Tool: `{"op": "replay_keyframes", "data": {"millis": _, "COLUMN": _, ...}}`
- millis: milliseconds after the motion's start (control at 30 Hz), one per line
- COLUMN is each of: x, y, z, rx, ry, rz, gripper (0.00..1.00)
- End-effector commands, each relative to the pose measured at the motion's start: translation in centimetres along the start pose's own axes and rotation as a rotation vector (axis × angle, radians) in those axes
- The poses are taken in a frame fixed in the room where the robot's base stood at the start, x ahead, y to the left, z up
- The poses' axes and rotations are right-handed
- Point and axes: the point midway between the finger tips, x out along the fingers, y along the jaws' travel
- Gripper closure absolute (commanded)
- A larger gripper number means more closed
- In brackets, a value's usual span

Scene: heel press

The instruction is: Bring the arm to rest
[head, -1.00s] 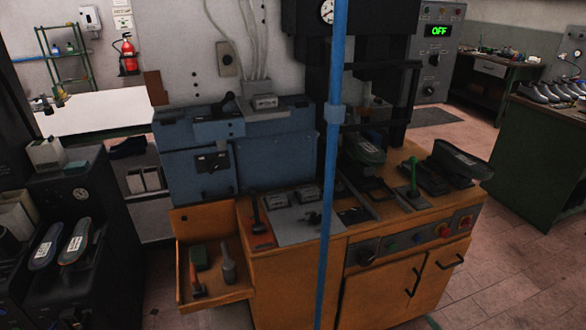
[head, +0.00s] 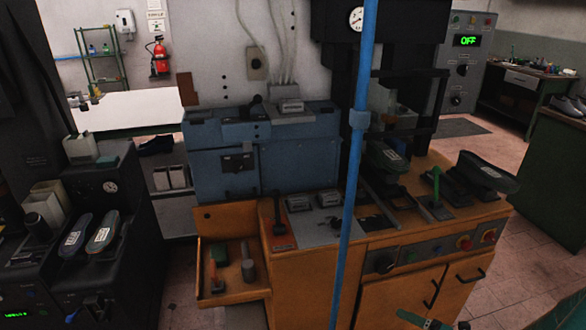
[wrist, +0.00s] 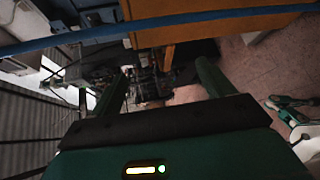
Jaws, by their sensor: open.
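My gripper (wrist: 162,80) shows in the wrist view with its two dark green fingers spread wide and nothing between them. The wrist view is tilted. Beyond the fingers it shows dark machinery and the tiled floor. The blue pole (wrist: 130,27) and the orange cabinet (wrist: 215,15) cross the top of that view. In the head view my gripper cannot be clearly made out; a small green part at the bottom edge may be mine.
The orange cabinet (head: 310,262) stands ahead with levers on top; the blue pole (head: 352,190) rises before it. An open drawer (head: 235,297) holds tools. A black machine (head: 130,265) stands left. A control box reads OFF (head: 466,41).

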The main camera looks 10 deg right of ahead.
Motion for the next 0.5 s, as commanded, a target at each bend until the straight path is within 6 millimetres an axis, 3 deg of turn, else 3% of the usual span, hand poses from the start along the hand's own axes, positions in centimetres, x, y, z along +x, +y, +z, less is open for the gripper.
{"op": "replay_keyframes", "data": {"millis": 33, "x": 1.0, "y": 1.7, "z": -0.6, "rx": -0.121, "ry": 0.082, "rz": -0.031, "gripper": 0.20}}
{"op": "replay_keyframes", "data": {"millis": 200, "x": 3.1, "y": 6.1, "z": -3.5, "rx": -0.539, "ry": 0.355, "rz": -0.096, "gripper": 0.20}}
{"op": "replay_keyframes", "data": {"millis": 500, "x": 5.0, "y": 13.0, "z": -8.7, "rx": -1.287, "ry": 0.825, "rz": -0.082, "gripper": 0.20}}
